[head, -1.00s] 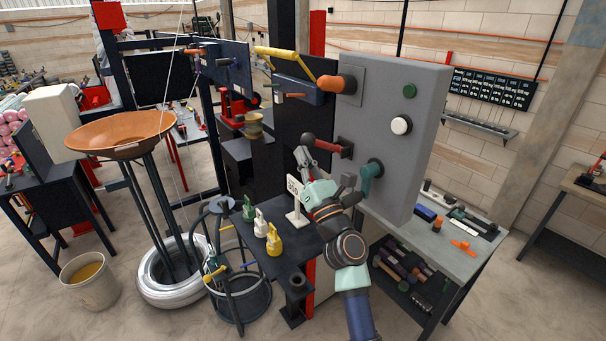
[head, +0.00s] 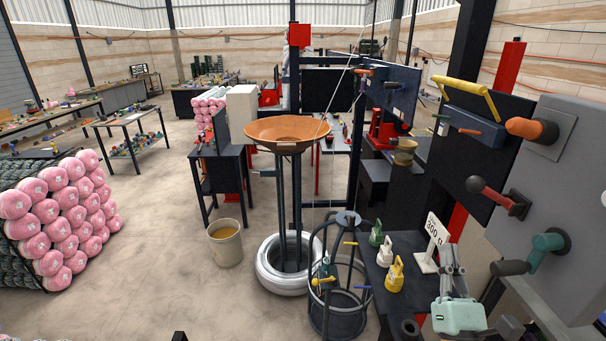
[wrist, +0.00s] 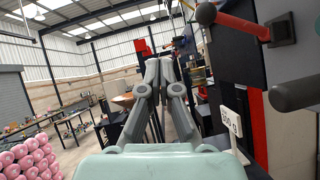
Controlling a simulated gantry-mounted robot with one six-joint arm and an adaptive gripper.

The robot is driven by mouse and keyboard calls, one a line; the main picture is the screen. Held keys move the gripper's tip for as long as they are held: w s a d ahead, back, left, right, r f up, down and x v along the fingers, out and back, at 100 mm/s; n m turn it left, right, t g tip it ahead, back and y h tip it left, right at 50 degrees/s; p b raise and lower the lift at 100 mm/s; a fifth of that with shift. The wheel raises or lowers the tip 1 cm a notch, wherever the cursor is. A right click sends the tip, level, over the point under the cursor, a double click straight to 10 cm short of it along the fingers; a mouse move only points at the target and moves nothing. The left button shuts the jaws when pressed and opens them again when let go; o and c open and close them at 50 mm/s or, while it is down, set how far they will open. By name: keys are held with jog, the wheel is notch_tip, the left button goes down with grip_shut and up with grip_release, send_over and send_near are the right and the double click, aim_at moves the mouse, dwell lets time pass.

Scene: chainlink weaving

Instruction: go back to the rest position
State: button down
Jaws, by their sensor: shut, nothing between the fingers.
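My gripper (head: 450,268) is at the lower right of the head view, in front of the grey control panel (head: 548,112) and beside the white "300 g" sign (head: 432,243). Its grey fingers are shut and empty. In the wrist view my gripper (wrist: 160,65) points out over the workshop, with nothing between the fingertips. Most of my arm is out of view.
Green, white and yellow weights (head: 395,273) stand on a dark small table left of my gripper. A round wire frame (head: 342,290), an orange dish (head: 287,130) on a stand and a bucket (head: 225,243) are farther left. Pink rolls (head: 60,215) are stacked at far left. Open floor lies between.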

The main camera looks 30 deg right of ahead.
jog(key=w+a+f+n+y, duration=0.1)
jog(key=w+a+n+y, duration=0.2)
jog(key=a+n+y, duration=0.5)
jog(key=w+a+f+n+y, duration=0.1)
jog(key=w+a+n+y, duration=0.3)
jog(key=a+n, duration=0.75)
jog(key=w+a+f+n+y, duration=0.1)
jog(key=w+a+n+y, duration=0.3)
jog(key=a+n, duration=0.6)
jog(key=s+a+f+n+g+y+p, duration=0.1)
jog(key=s+a+f+n+g, duration=0.15)
jog(key=a+n, duration=0.3)
jog(key=s+a+f+n+g, duration=0.2)
jog(key=a+f+n, duration=0.1)
jog(key=a+n, duration=0.25)
jog(key=s+a+f+n+g+h, duration=0.2)
jog(key=s+f+n+g, duration=0.1)
jog(key=s+n, duration=0.2)
jog(key=shift+s+f+h, duration=0.2)
jog(key=shift+f+h, duration=0.15)
jog(key=shift+h, duration=0.05)
